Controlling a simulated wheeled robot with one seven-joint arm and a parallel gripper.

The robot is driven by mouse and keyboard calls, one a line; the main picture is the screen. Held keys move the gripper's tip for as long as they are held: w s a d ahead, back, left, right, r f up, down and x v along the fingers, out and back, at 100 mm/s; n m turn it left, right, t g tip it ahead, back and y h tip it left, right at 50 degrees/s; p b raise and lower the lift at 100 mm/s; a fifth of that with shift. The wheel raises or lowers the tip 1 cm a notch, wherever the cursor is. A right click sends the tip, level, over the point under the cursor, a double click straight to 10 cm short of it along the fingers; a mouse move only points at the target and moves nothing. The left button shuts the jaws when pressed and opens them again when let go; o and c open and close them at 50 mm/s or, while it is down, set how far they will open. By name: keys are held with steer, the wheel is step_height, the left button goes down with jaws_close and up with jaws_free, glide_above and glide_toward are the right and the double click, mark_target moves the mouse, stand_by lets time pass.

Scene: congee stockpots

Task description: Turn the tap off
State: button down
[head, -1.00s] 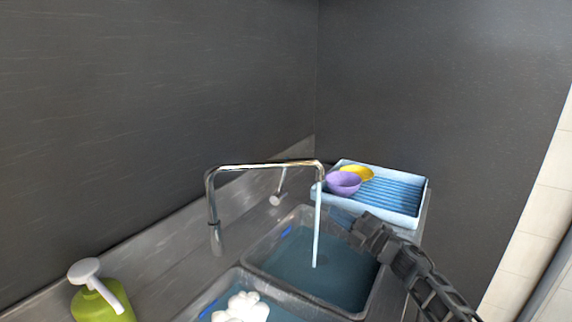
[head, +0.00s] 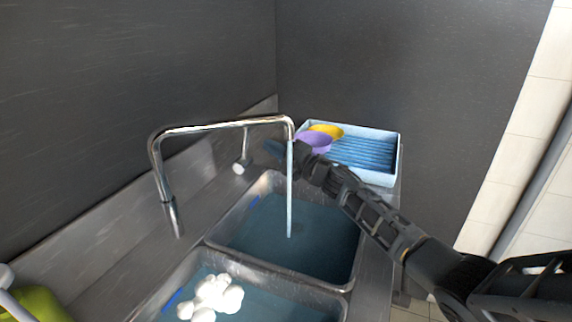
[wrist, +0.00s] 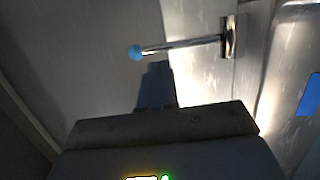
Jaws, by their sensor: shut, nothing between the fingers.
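The chrome tap (head: 215,127) arches over the sink in the head view, and a water stream (head: 290,195) falls from its spout into the far basin. The tap's lever (head: 241,164) stands on the counter behind the spout. In the wrist view the lever (wrist: 180,45) is a metal rod with a blue tip, reaching left from a wall-like mount. My gripper (head: 272,150) is shut and empty, close to the stream and right of the lever. In the wrist view its fingers (wrist: 156,84) point at the rod just below the blue tip; I cannot tell whether they touch.
A blue drying tray (head: 375,175) holds a purple bowl (head: 314,141) and a yellow bowl (head: 328,130) behind my arm. The near basin (head: 262,305) holds white lumpy things (head: 215,296). Dark walls close off the back.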

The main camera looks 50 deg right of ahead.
mark_target(248, 132)
steer(key=shift+b+x, duration=1.45)
steer(key=shift+x, duration=1.3)
steer(key=shift+w, duration=0.1)
steer(key=shift+w+a+r, duration=0.2)
steer(key=shift+w+r, duration=0.15)
steer(key=shift+w, duration=0.2)
steer(key=shift+w+a+r, duration=0.25)
steer(key=shift+w+r, duration=0.05)
steer(key=shift+w, duration=0.25)
steer(key=shift+s, duration=0.1)
